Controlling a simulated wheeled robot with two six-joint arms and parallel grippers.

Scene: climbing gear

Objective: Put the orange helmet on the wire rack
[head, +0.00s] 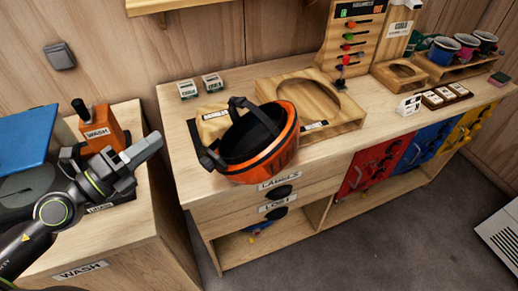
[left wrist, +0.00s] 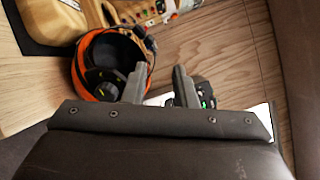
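The orange helmet (head: 268,160) lies on the wooden counter near its front edge, tilted with its dark inside facing up and black straps or ear parts on its rim. It also shows in the left wrist view (left wrist: 82,79), beyond the fingers and to their left. My left gripper (head: 148,149) is over the wash stand, left of the helmet and apart from it. In the left wrist view its two fingers (left wrist: 160,80) stand apart with nothing held between them. I cannot make out a wire rack in either view. My right gripper is not in view.
A wooden holder with a round hole (head: 355,108) stands behind the helmet. An orange wash box (head: 98,130) and a blue panel (head: 25,138) are on the left stand. A gap separates stand and counter. Small label blocks (head: 188,89) sit at the back.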

